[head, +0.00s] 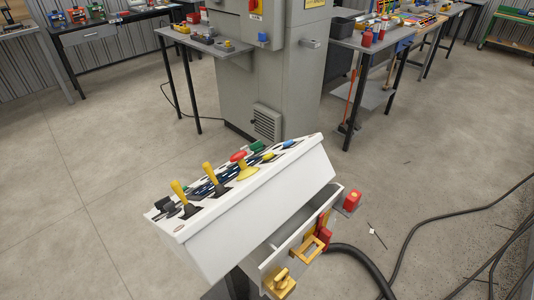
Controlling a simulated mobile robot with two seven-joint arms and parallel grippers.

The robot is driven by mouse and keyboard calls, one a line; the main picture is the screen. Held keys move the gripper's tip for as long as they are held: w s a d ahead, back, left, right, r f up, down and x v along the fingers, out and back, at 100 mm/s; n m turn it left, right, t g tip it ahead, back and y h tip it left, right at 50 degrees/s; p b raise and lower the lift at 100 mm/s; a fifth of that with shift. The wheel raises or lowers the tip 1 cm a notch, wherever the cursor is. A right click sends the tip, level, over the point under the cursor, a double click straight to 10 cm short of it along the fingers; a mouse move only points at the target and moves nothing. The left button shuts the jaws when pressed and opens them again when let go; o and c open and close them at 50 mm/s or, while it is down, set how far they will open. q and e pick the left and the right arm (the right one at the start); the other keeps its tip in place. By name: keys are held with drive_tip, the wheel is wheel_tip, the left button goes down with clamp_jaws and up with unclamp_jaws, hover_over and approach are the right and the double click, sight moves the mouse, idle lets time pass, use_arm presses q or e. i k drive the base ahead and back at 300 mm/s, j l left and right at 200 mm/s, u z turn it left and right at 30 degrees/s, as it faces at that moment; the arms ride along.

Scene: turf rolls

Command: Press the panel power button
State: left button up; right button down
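A white sloped control panel (252,205) stands in the middle of the head view. Dark labelled strips run along the face, too small to read. I cannot tell which control is the power button. Neither of my grippers is in view.
Below the panel is an open white tray (262,258) with yellow and red parts. A thick black hose (362,258) and cables lie on the floor at right. A grey cabinet (262,85) stands behind, between workbenches. The floor at left is clear.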

sight(266, 157)
drive_tip(key=j+z, duration=0.15)
drive_tip(key=j, duration=0.45)
drive_tip(key=j+z, duration=0.15)
drive_tip(key=j, duration=0.5)
drive_tip(key=j+z, duration=0.15)
drive_tip(key=j, duration=0.5)
drive_tip(key=j+z, duration=0.15)
drive_tip(key=j, duration=0.45)
drive_tip(key=j+z, duration=0.15)
drive_tip(key=j, duration=0.5)
drive_tip(key=k+j+z, duration=0.15)
drive_tip(key=j, duration=0.45)
